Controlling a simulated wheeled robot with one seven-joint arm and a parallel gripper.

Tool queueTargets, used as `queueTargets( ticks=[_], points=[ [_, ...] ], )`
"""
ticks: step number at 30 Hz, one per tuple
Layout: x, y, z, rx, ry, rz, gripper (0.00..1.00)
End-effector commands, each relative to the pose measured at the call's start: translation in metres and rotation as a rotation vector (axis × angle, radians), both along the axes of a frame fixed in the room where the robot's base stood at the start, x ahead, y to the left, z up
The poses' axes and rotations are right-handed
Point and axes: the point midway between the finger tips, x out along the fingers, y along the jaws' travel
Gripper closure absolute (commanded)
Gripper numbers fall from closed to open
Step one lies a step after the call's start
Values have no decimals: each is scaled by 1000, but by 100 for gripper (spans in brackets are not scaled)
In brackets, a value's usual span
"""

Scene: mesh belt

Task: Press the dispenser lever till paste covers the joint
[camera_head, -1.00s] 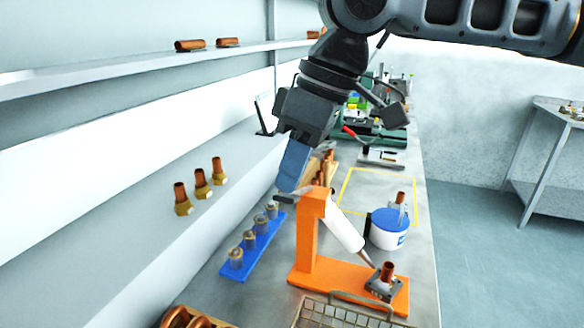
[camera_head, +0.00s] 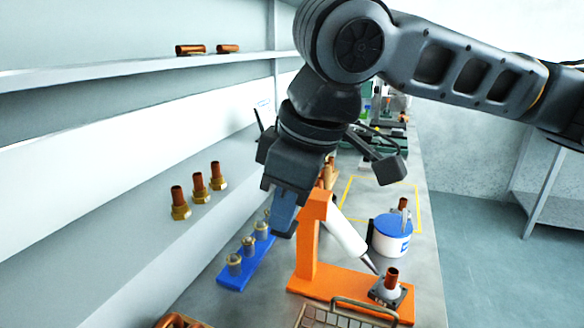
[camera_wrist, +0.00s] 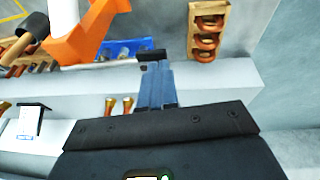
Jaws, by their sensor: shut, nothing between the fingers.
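An orange dispenser stand (camera_head: 308,245) holds a white paste cartridge (camera_head: 345,236), tilted with its nozzle down to the right. The nozzle tip is close beside the joint (camera_head: 391,280), a copper pipe upright in a grey flange on the orange base. I cannot tell whether paste is on it. My gripper (camera_head: 284,225) is shut and empty, pointing down just left of the stand's top. In the wrist view the blue fingers reach a dark bar end (camera_wrist: 152,56), which looks like the lever's end; contact is unclear. The stand also shows there (camera_wrist: 90,38).
A blue rack (camera_head: 240,268) with metal fittings lies left of the stand. A white tub with a blue lid (camera_head: 392,232) stands behind the joint. A wire basket (camera_head: 335,315) is in front. Copper fittings (camera_head: 198,188) stand on the left ledge.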

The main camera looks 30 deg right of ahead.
Motion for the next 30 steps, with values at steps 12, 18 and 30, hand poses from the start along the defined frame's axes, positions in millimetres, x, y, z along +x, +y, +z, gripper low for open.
queueTargets(
  ticks=[12,18,30],
  points=[
    [0,0,15,0,1,0,100],
    [0,0,16,0,1,0,100],
    [6,2,29,1,1,2,100]
  ],
)
